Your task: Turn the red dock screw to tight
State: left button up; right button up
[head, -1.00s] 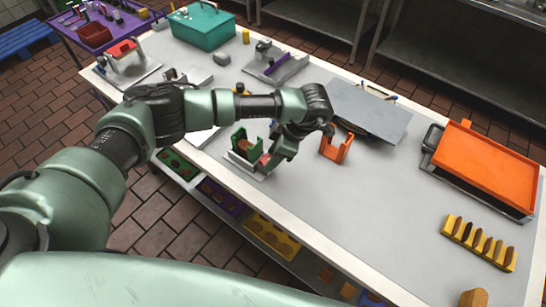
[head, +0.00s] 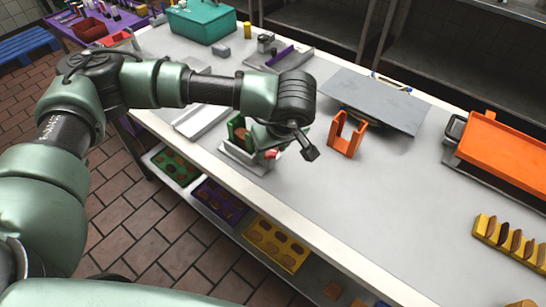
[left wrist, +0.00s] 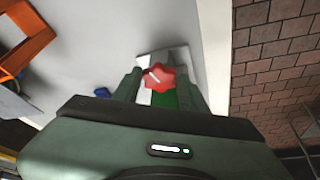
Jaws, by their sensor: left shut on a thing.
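The red dock screw (head: 273,154) is a small red knob on the near side of the green dock (head: 236,128), which stands on a grey base plate (head: 232,154) near the table's front edge. In the left wrist view, the red lobed knob (left wrist: 163,72) bears a short slanted white mark. My left gripper (left wrist: 160,82) is shut on the red screw, one finger on each side of it. In the head view, my left gripper (head: 271,151) partly hides the screw and dock. A brown piece shows inside the dock. My right gripper is out of view.
An orange U-shaped holder (head: 346,142) stands right of my left gripper. A grey flat plate (head: 375,98) lies behind it. An orange tray (head: 510,152) and a yellow rack (head: 512,244) are at the right. The table's front-middle is clear.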

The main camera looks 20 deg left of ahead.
pick_arm(q)
jog(key=m+b, duration=0.1)
jog(key=b, duration=0.1)
jog(key=m+t+h+b, duration=0.1)
jog(key=m+b, duration=0.1)
jog(key=shift+s+a+f, duration=0.1)
jog(key=shift+a+f, duration=0.1)
jog(key=shift+a+r+m+h+b, duration=0.15)
jog(key=shift+m+h+b, duration=0.1)
jog(key=shift+m+b, duration=0.55)
jog(key=shift+r+m+h+b, duration=0.1)
jog(key=shift+m+h+b, duration=0.15)
jog(key=shift+m+b, duration=0.5)
jog(key=o, duration=1.4)
jog(key=shift+s, duration=0.1)
jog(key=shift+c, duration=0.2)
